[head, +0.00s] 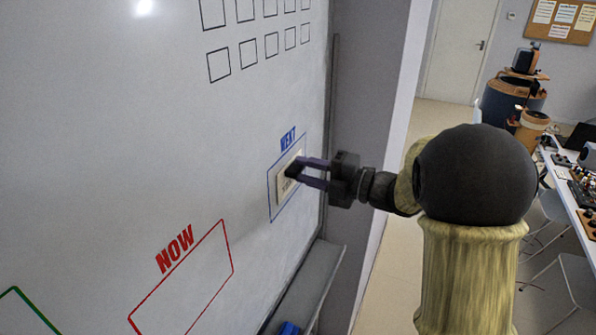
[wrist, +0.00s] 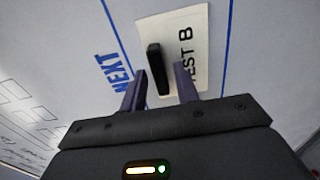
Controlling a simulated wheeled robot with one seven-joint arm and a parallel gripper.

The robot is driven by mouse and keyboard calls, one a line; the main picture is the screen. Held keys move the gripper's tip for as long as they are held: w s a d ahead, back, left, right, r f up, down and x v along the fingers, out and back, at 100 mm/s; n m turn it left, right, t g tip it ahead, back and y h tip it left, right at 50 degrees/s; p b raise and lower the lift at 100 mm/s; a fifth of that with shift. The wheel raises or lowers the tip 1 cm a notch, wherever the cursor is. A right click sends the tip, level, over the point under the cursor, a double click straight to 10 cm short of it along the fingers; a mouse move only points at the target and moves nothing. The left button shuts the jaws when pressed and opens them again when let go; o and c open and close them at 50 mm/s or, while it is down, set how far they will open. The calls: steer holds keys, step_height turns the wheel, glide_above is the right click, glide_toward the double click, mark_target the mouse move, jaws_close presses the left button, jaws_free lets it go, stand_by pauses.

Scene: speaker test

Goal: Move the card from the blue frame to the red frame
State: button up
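The card (head: 285,190) is a pale card with a black handle, inside the blue frame (head: 269,200) marked NEXT on the whiteboard. In the wrist view the card (wrist: 198,25) shows lettering partly hidden, ending in "EST B", and its black handle (wrist: 154,60) stands out. My gripper (wrist: 160,88) is open, one finger on each side of the handle's lower end, with gaps visible. In the head view my gripper (head: 297,171) reaches the card from the right and covers part of it. The red frame (head: 228,246) marked NOW is lower left, empty where visible.
Several small black-outlined boxes (head: 218,66) are drawn higher on the whiteboard (head: 110,120). A green outline (head: 35,308) is at the lower left. A grey tray ledge (head: 305,287) runs below the board, with a blue object (head: 289,328) on it. The board between the frames is clear.

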jaws_close()
steer(key=shift+f+b, duration=0.1)
steer(key=shift+b, duration=0.35)
steer(key=shift+r, duration=0.2)
